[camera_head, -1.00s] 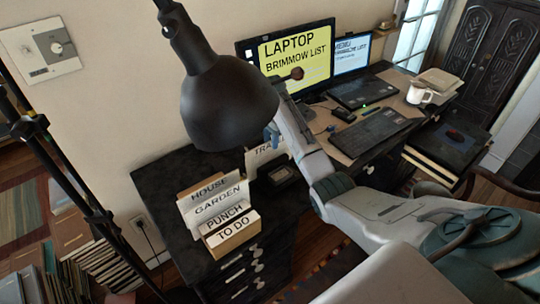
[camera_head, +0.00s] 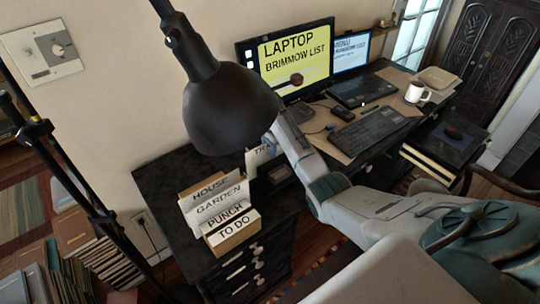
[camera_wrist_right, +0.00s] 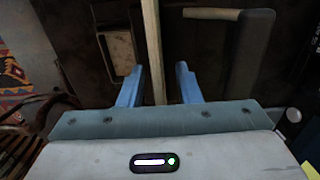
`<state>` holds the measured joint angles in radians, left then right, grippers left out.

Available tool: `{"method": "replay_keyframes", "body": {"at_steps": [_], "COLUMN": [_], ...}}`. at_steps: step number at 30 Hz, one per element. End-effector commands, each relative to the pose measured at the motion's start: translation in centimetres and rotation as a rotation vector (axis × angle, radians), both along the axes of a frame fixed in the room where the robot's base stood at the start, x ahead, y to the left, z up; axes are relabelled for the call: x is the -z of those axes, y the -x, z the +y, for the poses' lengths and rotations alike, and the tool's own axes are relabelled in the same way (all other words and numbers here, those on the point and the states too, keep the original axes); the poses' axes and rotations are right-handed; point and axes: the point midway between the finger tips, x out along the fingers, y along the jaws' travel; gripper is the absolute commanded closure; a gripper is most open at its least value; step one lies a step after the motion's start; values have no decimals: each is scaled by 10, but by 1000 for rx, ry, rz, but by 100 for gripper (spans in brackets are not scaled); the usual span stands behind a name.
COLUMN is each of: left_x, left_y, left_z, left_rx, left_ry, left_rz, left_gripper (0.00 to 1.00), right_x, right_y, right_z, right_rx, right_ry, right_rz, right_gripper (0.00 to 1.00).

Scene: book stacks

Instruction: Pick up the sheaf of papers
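A white sheaf of papers (camera_head: 261,156) stands upright on the dark desk, its printed letters only partly readable behind the lamp and my arm. In the right wrist view a thin pale upright edge (camera_wrist_right: 153,40), which looks like the sheaf seen edge-on, runs between the two blue fingers. My right gripper (camera_wrist_right: 157,82) is open, with one finger on each side of that edge and a gap on both sides. In the head view its fingertips are mostly hidden behind the lamp shade. My left gripper is not in view.
A black lamp (camera_head: 228,112) hangs close to my right gripper. A card holder (camera_head: 232,233) with labelled cards stands at the desk's front left. A dark box (camera_wrist_right: 116,45) lies beside the pale edge. A keyboard (camera_head: 368,131), monitors and a white mug (camera_head: 417,92) are farther right.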

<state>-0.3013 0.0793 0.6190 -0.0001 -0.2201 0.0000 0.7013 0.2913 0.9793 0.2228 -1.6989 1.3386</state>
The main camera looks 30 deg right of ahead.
Motion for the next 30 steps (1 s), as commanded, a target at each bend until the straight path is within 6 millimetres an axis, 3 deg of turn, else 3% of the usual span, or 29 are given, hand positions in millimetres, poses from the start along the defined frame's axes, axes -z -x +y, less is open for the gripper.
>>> {"method": "replay_keyframes", "body": {"at_steps": [17,22,30], "left_x": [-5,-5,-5], "left_y": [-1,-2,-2], "left_z": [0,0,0], "left_rx": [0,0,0], "left_ry": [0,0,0], "left_rz": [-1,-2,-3], "left_gripper": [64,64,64], "right_x": [4,4,3], "right_y": [0,0,0], "right_z": [0,0,0], "right_rx": [0,0,0], "right_ry": [0,0,0], "right_rz": [0,0,0], "right_gripper": [69,100,100]}}
